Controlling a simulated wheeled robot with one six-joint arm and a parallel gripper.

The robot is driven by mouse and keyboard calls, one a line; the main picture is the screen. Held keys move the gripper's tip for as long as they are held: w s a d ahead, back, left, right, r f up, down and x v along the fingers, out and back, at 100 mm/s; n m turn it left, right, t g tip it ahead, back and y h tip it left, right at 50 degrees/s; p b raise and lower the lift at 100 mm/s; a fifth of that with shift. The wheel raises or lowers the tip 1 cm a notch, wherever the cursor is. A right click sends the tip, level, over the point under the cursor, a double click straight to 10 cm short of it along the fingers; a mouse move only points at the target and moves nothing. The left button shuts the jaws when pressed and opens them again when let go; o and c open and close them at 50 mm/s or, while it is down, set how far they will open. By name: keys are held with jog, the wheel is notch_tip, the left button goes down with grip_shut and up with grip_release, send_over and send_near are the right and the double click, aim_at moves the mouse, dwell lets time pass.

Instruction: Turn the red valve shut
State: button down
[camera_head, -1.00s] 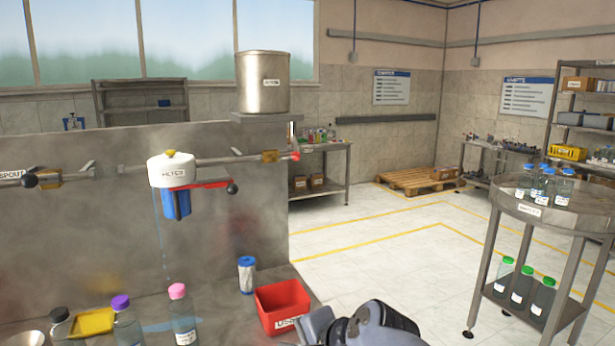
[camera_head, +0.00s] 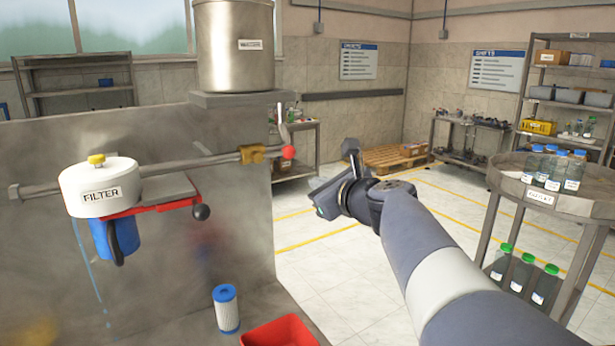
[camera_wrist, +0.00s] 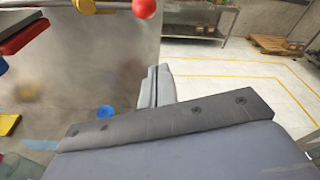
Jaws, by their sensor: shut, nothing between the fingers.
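The red valve knob (camera_head: 288,152) is a small ball on a grey lever, beside a brass valve body (camera_head: 252,153) on the steel pipe. In the wrist view the red knob (camera_wrist: 144,8) is at the top edge, with part of the brass body (camera_wrist: 84,5) to its left. My gripper (camera_head: 351,148) is to the right of the knob, apart from it. In the wrist view my gripper (camera_wrist: 153,82) has its fingers together with nothing between them, below the knob in the picture.
A white filter housing (camera_head: 98,190) hangs on the pipe at left, with a red handle (camera_head: 150,208) below it. A steel tank (camera_head: 235,55) stands above the valve. A filter cartridge (camera_head: 226,309) and a red bin (camera_head: 280,335) are low in front. A round trolley (camera_head: 510,175) is at right.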

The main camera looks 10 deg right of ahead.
aim_at(274, 155)
jog(key=w+a+r+p, duration=0.2)
jog(key=w+a+p, duration=0.1)
jog(key=w, duration=0.4)
